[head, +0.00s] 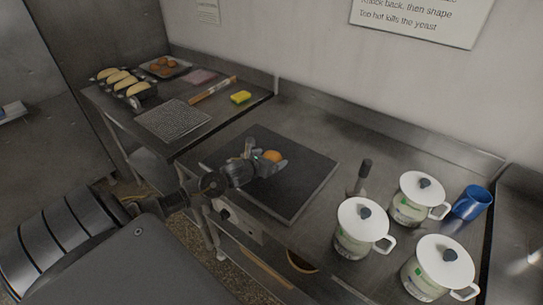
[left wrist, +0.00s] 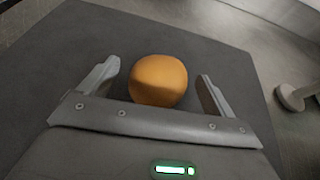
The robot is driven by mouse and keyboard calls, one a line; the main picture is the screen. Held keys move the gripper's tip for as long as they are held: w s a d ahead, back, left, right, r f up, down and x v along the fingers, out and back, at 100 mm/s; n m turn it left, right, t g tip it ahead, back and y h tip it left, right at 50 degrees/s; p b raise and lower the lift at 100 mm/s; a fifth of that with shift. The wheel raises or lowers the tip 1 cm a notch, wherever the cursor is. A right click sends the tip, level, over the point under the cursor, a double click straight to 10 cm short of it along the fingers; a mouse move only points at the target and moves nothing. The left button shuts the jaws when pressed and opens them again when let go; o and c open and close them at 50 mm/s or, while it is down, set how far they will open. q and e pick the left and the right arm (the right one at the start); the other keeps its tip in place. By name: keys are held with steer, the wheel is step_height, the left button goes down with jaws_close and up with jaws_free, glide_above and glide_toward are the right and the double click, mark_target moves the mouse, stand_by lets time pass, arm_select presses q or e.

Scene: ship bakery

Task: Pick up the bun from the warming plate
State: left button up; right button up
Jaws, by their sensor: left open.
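The orange-brown round bun (head: 272,156) sits on the dark square warming plate (head: 305,184). In the left wrist view the bun (left wrist: 158,80) lies between the two fingers, with a gap on each side. My left gripper (head: 270,160) is open and low over the plate, its fingers on either side of the bun. It also shows in the left wrist view (left wrist: 158,85). The gripper partly hides the bun in the head view. My right gripper is not in view.
White lidded pots (head: 362,222) and a blue cup (head: 472,202) stand right of the plate. A dark-handled tool (head: 362,176) is near its right edge. On the left table are a grey mat (head: 172,120), a yellow sponge (head: 240,97), and a tray (head: 150,71).

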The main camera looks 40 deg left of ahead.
arm_select(q)
steer(key=shift+x, duration=0.85)
steer(key=c, duration=1.1)
steer(key=shift+o, duration=0.2)
steer(key=shift+r, duration=0.15)
